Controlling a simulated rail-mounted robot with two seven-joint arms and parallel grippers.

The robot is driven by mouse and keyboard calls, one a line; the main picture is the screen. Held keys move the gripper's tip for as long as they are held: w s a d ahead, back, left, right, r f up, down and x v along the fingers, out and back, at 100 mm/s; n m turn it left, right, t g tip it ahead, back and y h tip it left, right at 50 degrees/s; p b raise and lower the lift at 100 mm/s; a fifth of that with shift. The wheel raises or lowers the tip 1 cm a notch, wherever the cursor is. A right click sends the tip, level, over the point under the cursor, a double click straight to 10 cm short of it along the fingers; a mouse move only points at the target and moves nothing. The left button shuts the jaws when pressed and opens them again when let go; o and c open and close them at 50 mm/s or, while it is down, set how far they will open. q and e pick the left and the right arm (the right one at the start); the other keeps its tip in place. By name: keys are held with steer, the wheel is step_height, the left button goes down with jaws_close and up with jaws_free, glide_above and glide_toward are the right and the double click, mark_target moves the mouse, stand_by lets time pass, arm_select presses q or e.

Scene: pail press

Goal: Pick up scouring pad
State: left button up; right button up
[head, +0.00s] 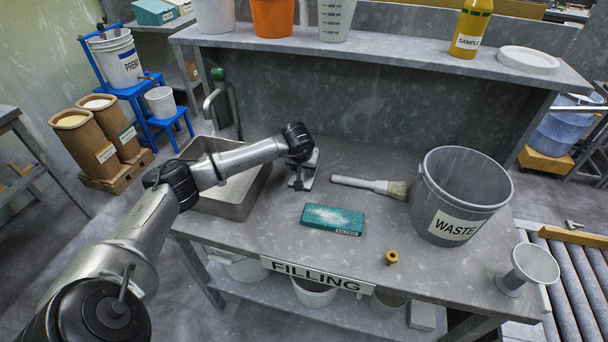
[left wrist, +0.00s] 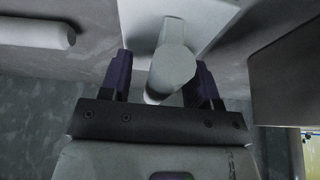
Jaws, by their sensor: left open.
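The teal pad does not show in that view. My right gripper is not in view.
A brush (head: 370,185) lies right of the left gripper. A grey WASTE pail (head: 459,195), a small brown-yellow knob (head: 392,257) and a grey funnel (head: 528,268) stand on the right. The sink (head: 232,206) is at left. A shelf (head: 380,58) overhangs the back.

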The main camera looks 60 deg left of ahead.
arm_select(q)
steer(key=shift+c, duration=0.2)
steer(key=c, duration=1)
steer(key=shift+r, duration=0.1)
steer(key=shift+r, duration=0.25)
step_height(320, 180, up, 3)
steer(key=shift+r+p, duration=0.15)
steer(key=shift+p, duration=0.5)
steer(key=w+d+r, duration=0.1)
steer(key=w+r, duration=0.1)
steer(key=w, duration=0.1)
steer(key=w+d+r+p, duration=0.1)
steer(key=w+d+r, duration=0.1)
steer(key=w, duration=0.2)
steer(key=w+d+r+p, duration=0.1)
steer(key=w+d+r, duration=0.1)
steer(key=w+r, duration=0.1)
steer(key=shift+w+d, duration=0.15)
steer(key=shift+w, duration=0.05)
